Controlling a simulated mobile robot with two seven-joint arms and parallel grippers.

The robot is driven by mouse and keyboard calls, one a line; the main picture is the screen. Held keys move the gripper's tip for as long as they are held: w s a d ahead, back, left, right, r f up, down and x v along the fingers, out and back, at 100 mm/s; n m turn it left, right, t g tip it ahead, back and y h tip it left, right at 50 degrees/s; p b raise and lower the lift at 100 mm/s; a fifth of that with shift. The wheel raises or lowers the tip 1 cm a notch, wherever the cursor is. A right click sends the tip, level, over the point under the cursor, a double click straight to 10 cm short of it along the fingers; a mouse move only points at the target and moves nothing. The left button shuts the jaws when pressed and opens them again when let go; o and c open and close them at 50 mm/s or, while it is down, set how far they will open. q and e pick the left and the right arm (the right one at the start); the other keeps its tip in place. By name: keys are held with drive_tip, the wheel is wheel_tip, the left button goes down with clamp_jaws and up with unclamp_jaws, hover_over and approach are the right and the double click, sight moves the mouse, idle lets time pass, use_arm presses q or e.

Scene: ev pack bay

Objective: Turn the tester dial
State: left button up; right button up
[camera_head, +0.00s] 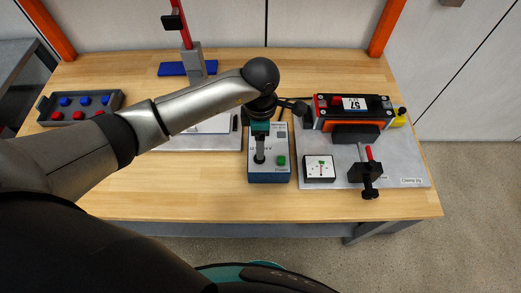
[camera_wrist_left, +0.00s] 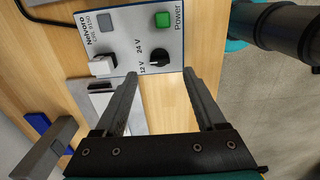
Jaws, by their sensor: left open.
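The tester (camera_head: 269,177) is a blue-sided box with a light top panel on the bench, below my left gripper (camera_head: 260,150). In the left wrist view the tester panel (camera_wrist_left: 125,38) carries a green power button (camera_wrist_left: 162,19), a grey display and a black dial (camera_wrist_left: 158,58) beside the 12 V and 24 V marks. My left gripper (camera_wrist_left: 161,76) is open and empty, its fingertips on either side of the dial in the picture. I cannot tell whether they touch it. The dial's pointer is too small to read surely. My right gripper is not in view.
A grey plate (camera_head: 400,178) to the right holds a red-black module (camera_head: 352,106), a clamp (camera_head: 366,172) and a white-topped block (camera_head: 319,168). A tray (camera_head: 112,100) of red and blue pieces stands left. A red-handled stand (camera_head: 193,62) is at the back. The front bench strip is clear.

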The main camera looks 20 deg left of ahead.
use_arm(q)
wheel_tip(320, 180, down, 6)
drive_tip(key=shift+f, duration=0.2)
clamp_jaws()
idle(0.7)
